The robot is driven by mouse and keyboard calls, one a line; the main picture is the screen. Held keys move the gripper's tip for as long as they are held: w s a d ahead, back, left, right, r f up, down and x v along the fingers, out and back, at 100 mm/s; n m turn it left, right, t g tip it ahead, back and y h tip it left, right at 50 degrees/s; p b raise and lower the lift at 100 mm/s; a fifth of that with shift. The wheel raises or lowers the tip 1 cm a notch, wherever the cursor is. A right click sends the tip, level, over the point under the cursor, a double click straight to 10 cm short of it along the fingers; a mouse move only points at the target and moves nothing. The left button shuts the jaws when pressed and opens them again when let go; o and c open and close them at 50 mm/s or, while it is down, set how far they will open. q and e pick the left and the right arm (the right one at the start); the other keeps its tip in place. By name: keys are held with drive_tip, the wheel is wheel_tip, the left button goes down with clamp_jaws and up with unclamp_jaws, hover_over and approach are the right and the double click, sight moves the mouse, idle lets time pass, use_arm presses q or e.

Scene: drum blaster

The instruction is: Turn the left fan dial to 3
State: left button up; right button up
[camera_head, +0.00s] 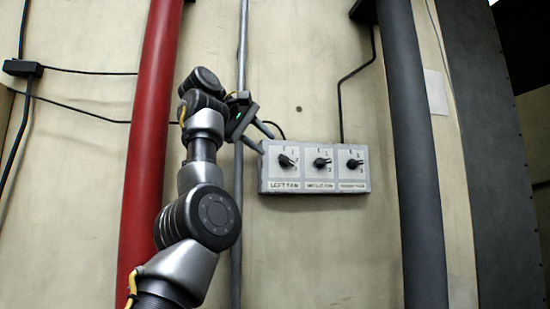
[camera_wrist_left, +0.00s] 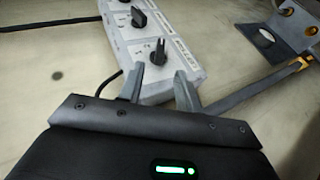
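A grey control box (camera_head: 313,190) is on the wall with three black dials in a row. The left fan dial (camera_head: 286,161) is on its left panel, above a "LEFT FAN" label. Its pointer faces roughly right; the exact number is too small to tell. My left gripper (camera_head: 267,137) is at the box's left end, its fingers spread and apart from the dial. In the left wrist view the left fan dial (camera_wrist_left: 159,52) stands beyond and between the two open fingertips (camera_wrist_left: 158,80). Nothing is between the fingers. My right gripper is not in view.
The middle dial (camera_head: 321,162) and right dial (camera_head: 354,163) sit close beside the left one. A red pipe (camera_head: 150,140) and a dark grey pipe (camera_head: 412,150) flank the box. A thin conduit (camera_head: 237,250) runs behind my left arm.

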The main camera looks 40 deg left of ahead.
use_arm(q)
drive_tip(key=shift+v, duration=1.45)
